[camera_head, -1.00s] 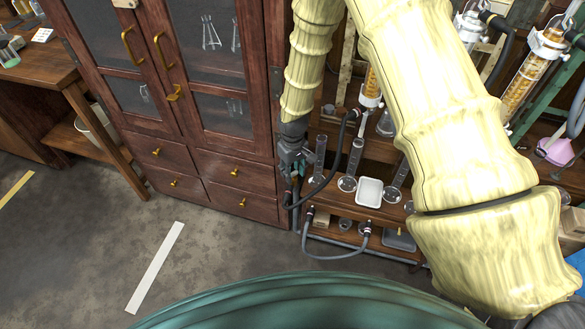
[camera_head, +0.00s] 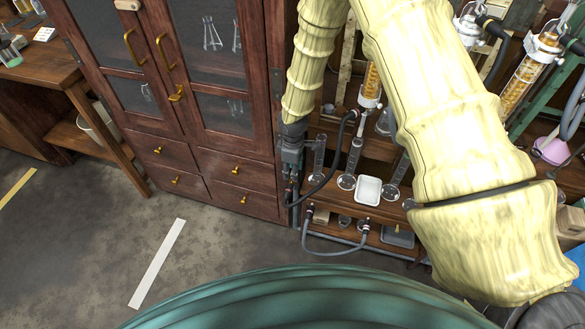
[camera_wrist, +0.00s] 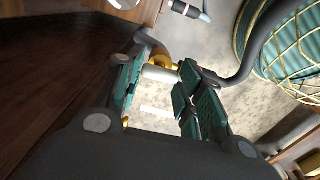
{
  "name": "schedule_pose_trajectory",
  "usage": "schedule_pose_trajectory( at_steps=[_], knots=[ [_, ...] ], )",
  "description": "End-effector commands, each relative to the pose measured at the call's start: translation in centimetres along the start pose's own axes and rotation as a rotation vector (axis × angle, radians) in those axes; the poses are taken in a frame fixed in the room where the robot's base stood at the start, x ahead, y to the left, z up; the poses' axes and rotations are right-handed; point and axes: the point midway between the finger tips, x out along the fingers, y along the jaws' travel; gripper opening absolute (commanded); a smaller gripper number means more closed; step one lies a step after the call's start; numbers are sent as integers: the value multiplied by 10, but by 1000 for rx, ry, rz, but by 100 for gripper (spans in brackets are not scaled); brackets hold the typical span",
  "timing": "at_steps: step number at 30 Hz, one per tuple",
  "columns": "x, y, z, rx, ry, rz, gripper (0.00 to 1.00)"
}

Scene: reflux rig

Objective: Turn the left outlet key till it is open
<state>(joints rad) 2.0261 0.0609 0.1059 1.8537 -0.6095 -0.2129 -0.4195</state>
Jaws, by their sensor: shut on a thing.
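My gripper (camera_head: 291,185) reaches down at the left end of the wooden rig bench, beside the cabinet. In the wrist view, my gripper (camera_wrist: 162,70) has its two teal-padded fingers on either side of a small brass and pale grey fitting, which I take to be the left outlet key (camera_wrist: 161,57). The gripper is shut on it. The fingers hide part of the key, so its exact angle cannot be told. In the head view the key is hidden behind my gripper.
A dark hose (camera_wrist: 258,48) runs close to the right finger. A grey hose (camera_head: 335,252) loops below the bench front. Glass cylinders (camera_head: 347,181) and a white tray (camera_head: 368,190) stand close to the right. The wooden cabinet (camera_head: 238,172) is close on the left. Open floor lies in front.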

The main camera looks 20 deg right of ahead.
Motion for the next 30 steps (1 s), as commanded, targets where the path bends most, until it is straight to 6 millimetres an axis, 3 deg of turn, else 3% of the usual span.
schedule_pose_trajectory(
  at_steps=[16,17,20,30],
  knots=[
    [-1,2,1,-26,-1,3,14],
    [-1,2,1,-26,-1,3,41],
    [-1,2,1,-26,-1,2,59],
    [-1,1,0,-26,0,1,59]
  ],
)
